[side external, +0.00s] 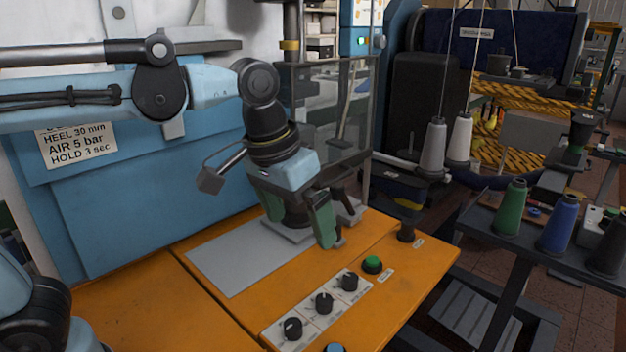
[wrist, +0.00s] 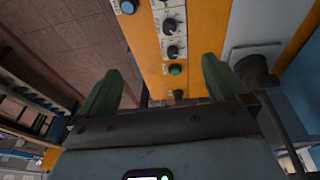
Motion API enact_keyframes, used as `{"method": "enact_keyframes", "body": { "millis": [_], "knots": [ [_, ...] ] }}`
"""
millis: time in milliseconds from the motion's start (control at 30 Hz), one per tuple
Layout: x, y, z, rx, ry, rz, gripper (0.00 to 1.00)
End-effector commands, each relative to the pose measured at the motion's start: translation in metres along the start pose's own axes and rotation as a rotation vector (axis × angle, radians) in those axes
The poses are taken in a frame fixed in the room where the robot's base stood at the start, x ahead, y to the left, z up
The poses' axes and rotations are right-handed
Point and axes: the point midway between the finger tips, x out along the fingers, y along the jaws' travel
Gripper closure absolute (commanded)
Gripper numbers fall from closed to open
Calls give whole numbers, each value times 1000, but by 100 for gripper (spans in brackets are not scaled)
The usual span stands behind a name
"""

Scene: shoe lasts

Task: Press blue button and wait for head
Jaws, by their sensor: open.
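The blue button (side external: 335,348) is on the orange table's front, cut by the lower picture edge in the side view. In the wrist view the blue button (wrist: 128,6) shows at the top, left of the dials. My gripper (side external: 303,230) is open, with green fingers apart and nothing seen between them. It hangs over the back of the table, behind the dials and well away from the blue button. In the wrist view my gripper (wrist: 162,68) has the green button (wrist: 175,70) visible between its fingers. I cannot clearly make out the head; my arm covers part of the machine.
A row of black dials (side external: 324,303) and a green button (side external: 372,264) stand on the orange table (side external: 130,310). A grey plate (side external: 235,262) lies left of my gripper. A clear guard (side external: 325,105) stands behind. Thread cones (side external: 558,222) are on a rack at right.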

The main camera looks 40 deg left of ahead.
Motion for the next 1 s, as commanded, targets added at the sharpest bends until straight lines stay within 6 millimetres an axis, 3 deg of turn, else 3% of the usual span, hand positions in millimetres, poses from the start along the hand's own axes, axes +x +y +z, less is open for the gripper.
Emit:
{"method": "enact_keyframes", "body": {
  "millis": [33, 200, 400, 800, 1000],
  "knots": [
    [8, -17, 7, -7, 46, 1, 0],
    [33, -62, 26, 2, 208, -14, 0],
    [56, -95, 46, 16, 338, -53, 0],
    [63, -104, 51, 25, 380, -71, 0],
    [63, -104, 51, 24, 379, -71, 31]
  ]
}}
